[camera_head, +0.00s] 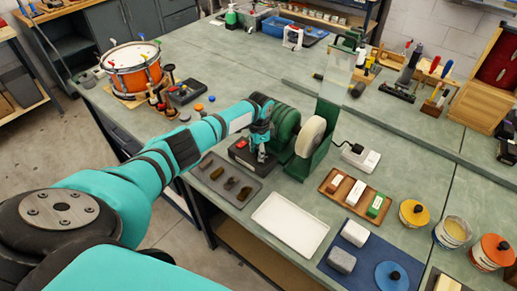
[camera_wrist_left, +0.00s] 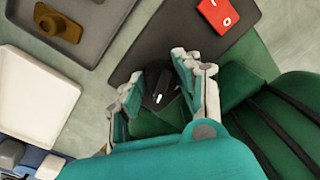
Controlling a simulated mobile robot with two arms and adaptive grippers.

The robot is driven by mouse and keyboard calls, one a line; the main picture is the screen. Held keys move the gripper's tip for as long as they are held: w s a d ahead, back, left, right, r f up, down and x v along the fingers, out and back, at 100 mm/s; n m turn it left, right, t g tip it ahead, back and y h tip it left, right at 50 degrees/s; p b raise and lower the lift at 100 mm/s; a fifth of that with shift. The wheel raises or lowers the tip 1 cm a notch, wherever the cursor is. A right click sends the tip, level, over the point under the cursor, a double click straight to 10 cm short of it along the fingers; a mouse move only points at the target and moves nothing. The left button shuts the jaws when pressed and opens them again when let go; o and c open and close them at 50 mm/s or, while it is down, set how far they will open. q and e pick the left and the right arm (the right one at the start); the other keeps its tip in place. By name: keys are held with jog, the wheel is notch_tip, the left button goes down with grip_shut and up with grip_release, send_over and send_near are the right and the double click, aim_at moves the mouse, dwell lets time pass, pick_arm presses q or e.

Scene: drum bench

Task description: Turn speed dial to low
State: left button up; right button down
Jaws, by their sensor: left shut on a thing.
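The speed dial (camera_wrist_left: 159,92) is a small black knob with a white pointer mark. It sits on the dark base of the green grinding machine (camera_head: 284,133). My left gripper (camera_wrist_left: 160,88) is around the knob from above, a finger on each side, and is shut on it; in the head view the gripper (camera_head: 262,153) hides the dial. No speed labels can be read. A red switch (camera_wrist_left: 218,14) is on the same base. My right gripper is not in view.
A grey tray (camera_head: 218,197) with several brown pieces lies beside the base. An empty white tray (camera_head: 290,224) is in front. The pale wheel (camera_head: 310,137) and clear shield (camera_head: 338,73) stand right of my gripper. An orange drum (camera_head: 134,70) is at the left.

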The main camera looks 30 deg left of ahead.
pick_arm(q)
jog(key=n+p, duration=0.1)
jog(key=n, duration=0.2)
jog(key=shift+d+r+n, duration=0.1)
jog(key=shift+n, duration=0.2)
jog(key=n, duration=0.3)
jog(key=shift+w+n+p, duration=0.1)
jog(key=shift+n+p, duration=0.2)
jog(key=shift+p, duration=0.1)
jog(key=n, duration=0.6)
jog(key=shift+w+g+p, duration=0.1)
jog(key=shift+g+p, duration=0.2)
jog(key=shift+n, duration=0.3)
jog(key=o, duration=1.1)
jog(key=shift+o, duration=0.2)
notch_tip(320, 180, up, 12)
jog(key=shift+d, duration=0.3)
jog(key=shift+w, duration=0.1)
